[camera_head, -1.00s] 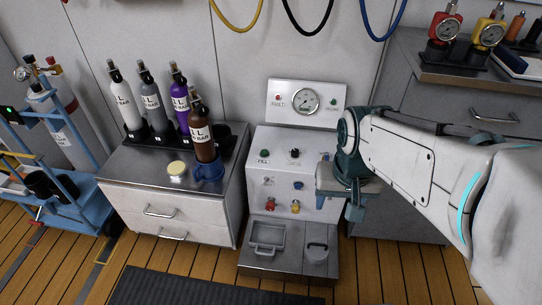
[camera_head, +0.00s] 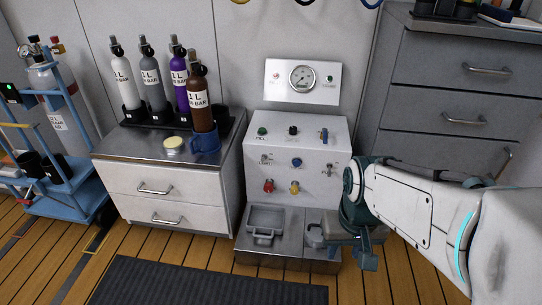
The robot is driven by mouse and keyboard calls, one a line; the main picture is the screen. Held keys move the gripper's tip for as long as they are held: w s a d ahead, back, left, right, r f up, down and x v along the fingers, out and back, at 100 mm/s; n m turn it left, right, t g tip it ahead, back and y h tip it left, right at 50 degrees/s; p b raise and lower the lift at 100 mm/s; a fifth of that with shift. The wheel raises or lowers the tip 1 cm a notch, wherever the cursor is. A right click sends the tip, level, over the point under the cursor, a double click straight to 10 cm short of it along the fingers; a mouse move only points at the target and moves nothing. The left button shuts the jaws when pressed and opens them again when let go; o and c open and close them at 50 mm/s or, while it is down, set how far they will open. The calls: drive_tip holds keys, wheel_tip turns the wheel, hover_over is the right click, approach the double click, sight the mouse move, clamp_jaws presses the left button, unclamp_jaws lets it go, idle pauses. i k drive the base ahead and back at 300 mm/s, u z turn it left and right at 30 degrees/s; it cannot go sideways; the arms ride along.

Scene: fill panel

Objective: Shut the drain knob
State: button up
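The white fill panel (camera_head: 318,184) carries several knobs. A blue knob (camera_head: 296,163) is at the middle of the front, with a red knob (camera_head: 268,186) and a yellow knob (camera_head: 294,188) below. The labels are too small to read, so I cannot tell which is the drain knob. My gripper (camera_head: 364,258) is low at the panel's right, apart from these knobs and partly hiding the lower right corner. Its finger opening is not clear.
A gauge (camera_head: 302,78) is on the back plate. A metal tray (camera_head: 264,222) is on the base below the knobs. Grey drawers (camera_head: 450,75) stand right. A dark mat (camera_head: 205,283) lies in front.

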sight(269, 187)
drive_tip(key=u, duration=0.75)
drive_tip(key=i, duration=0.65)
drive_tip(key=z, duration=0.55)
